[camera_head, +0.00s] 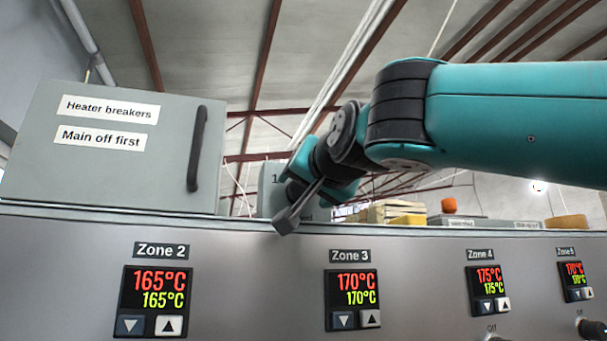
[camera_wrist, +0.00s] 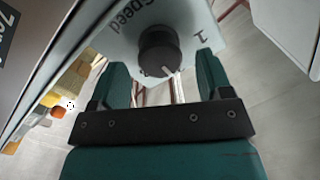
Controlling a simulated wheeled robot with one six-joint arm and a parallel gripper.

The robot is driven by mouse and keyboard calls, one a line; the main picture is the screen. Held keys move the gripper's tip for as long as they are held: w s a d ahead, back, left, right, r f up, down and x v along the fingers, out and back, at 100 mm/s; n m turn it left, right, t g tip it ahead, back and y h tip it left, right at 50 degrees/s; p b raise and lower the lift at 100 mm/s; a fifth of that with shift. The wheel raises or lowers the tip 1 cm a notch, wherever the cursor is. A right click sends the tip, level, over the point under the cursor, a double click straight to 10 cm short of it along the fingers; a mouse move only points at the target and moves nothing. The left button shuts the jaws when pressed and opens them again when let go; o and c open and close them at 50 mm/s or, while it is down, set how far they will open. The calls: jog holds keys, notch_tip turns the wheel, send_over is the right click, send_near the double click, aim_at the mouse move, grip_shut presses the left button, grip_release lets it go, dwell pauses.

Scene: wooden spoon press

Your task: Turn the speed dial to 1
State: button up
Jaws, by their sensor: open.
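The speed dial (camera_wrist: 158,54) is a round dark knob on a pale panel (camera_wrist: 185,15). Its white pointer mark is at the lower right of the knob in the wrist view. The word "Speed" is printed at upper left and a "1" (camera_wrist: 202,36) to the right of the knob. My gripper (camera_wrist: 162,76) is open, with its teal fingers on either side of the knob and nothing held; contact cannot be told. In the head view my gripper (camera_head: 294,172) is in front of a grey box (camera_head: 276,202) marked "1"; the dial is hidden there.
A grey breaker cabinet (camera_head: 120,175) with a dark handle stands left of my gripper. Below is a metal panel (camera_head: 240,270) with several zone displays, including Zone 3 (camera_head: 352,299). Wooden crates (camera_head: 392,212) and an orange object (camera_head: 449,205) are at the right.

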jog(key=shift+x, duration=1.1)
jog(key=c, duration=0.9)
jog(key=shift+p, duration=0.3)
jog(key=n+p, duration=0.1)
jog(key=n, duration=0.4)
jog(key=shift+n, duration=0.3)
jog(key=n+p, duration=0.1)
jog(key=n, duration=0.4)
jog(key=shift+n+h+p, duration=0.3)
jog(key=shift+h, duration=0.1)
jog(key=shift+n, duration=0.3)
